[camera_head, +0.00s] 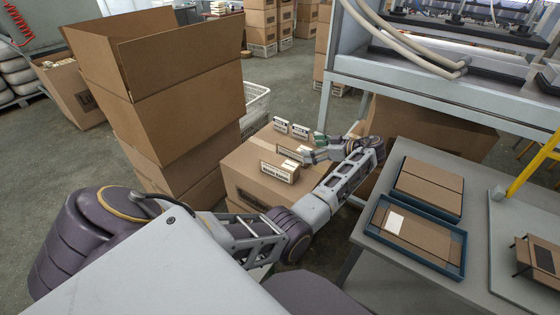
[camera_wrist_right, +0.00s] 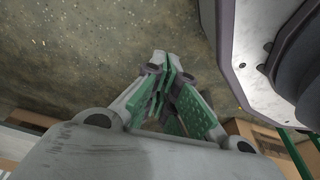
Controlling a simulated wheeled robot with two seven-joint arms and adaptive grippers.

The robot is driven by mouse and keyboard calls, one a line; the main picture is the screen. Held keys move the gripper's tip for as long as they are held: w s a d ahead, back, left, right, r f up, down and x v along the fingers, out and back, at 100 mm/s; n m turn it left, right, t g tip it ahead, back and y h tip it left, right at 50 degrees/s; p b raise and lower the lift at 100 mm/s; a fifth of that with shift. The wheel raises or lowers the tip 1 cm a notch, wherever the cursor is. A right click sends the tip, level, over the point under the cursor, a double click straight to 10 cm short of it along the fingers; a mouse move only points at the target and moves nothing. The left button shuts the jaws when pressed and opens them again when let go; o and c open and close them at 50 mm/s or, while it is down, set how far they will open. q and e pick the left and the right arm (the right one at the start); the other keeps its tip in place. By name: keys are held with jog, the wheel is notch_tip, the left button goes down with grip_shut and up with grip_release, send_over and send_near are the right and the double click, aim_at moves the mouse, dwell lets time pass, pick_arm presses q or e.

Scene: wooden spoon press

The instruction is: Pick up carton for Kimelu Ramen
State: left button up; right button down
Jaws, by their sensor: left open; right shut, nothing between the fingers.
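Several small brown cartons with pale labels stand on top of a large brown box (camera_head: 240,175). The nearest carton (camera_head: 279,172) stands at the front. Another carton (camera_head: 288,150) is behind it, beside my left gripper. Two more cartons, a left one (camera_head: 280,125) and a right one (camera_head: 299,131), are at the back. The labels are too small to read surely, so I cannot tell which is Kimelu Ramen. My left gripper (camera_head: 313,149) is open and low over the box top, right of the cartons. My right gripper (camera_wrist_right: 172,98) is shut and empty, above the floor.
A tall open carton stack (camera_head: 180,100) stands left of the large box. A grey table (camera_head: 400,262) at right holds two blue trays, a near one (camera_head: 455,262) and a far one (camera_head: 402,180), with flat cardboard. A grey metal frame (camera_head: 430,85) rises behind.

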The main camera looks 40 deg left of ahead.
pick_arm(q)
jog(key=shift+f+b, duration=0.6)
jog(key=shift+f, duration=0.1)
jog(key=b, duration=0.7)
send_near(293, 167)
jog(key=shift+a+r, duration=0.7)
jog(key=shift+r, duration=0.2)
pick_arm(e)
jog(key=w+a+r, duration=0.2)
jog(key=a+r, duration=0.1)
jog(key=r, duration=0.7)
jog(key=w+a+r+y, duration=0.1)
jog(key=w+a+r, duration=0.1)
jog(key=r, duration=0.7)
jog(key=shift+w+a+r, duration=0.2)
jog(key=shift+a+r, duration=0.15)
jog(key=shift+a, duration=0.25)
pick_arm(q)
jog(key=shift+s, duration=0.1)
jog(key=x, duration=0.7)
jog(key=shift+a+f+b, duration=0.15)
jog(key=shift+a+b, duration=0.05)
jog(key=shift+b, duration=0.2)
jog(key=shift+s+a+f, duration=0.1)
jog(key=shift+a+f, duration=0.05)
jog(key=shift+a, duration=0.35)
pick_arm(e)
jog(key=shift+w+a+r, duration=0.1)
jog(key=shift+r, duration=0.55)
